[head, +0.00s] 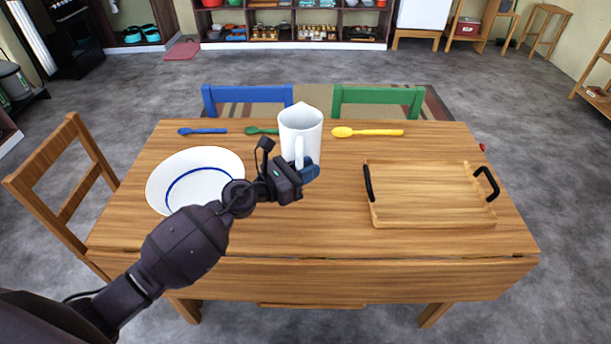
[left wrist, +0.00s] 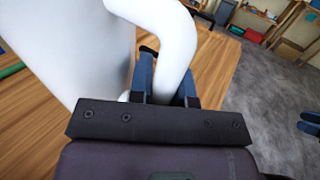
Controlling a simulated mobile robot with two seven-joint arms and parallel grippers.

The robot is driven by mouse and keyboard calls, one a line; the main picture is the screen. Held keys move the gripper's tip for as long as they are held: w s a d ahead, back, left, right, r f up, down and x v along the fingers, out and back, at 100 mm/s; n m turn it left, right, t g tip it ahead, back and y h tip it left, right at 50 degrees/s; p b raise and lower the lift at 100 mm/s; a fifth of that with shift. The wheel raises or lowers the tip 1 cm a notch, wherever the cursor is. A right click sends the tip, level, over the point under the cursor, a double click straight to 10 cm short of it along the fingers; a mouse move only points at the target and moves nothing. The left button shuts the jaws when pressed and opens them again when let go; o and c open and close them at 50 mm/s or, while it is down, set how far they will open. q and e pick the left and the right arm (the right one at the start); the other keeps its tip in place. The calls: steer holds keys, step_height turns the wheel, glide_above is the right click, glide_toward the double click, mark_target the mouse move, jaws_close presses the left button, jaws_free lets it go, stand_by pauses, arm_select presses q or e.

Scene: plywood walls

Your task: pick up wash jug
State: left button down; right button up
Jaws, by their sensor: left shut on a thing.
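The white wash jug (head: 301,132) stands upright at the middle of the wooden table, or just above it; I cannot tell which. Its handle faces me. My left gripper (head: 306,172) reaches in from the left and is shut on the handle. In the left wrist view the blue fingers (left wrist: 163,85) sit on both sides of the lower part of the white handle (left wrist: 178,40), with the jug's body (left wrist: 70,45) to the left. The fingertips are partly hidden behind the handle.
A white basin with a blue ring (head: 196,177) lies left of the jug, under my left arm. A wooden tray with black handles (head: 430,195) is at the right. Blue (head: 203,131), green (head: 262,130) and yellow (head: 368,132) spoons lie along the back. Chairs stand around the table.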

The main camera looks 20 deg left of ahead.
arm_select(q)
step_height(320, 180, up, 9)
steer(key=p, duration=0.5)
arm_select(e)
step_height(320, 180, up, 7)
steer(key=w, duration=0.1)
steer(key=shift+w+t, duration=0.15)
steer(key=shift+t, duration=0.15)
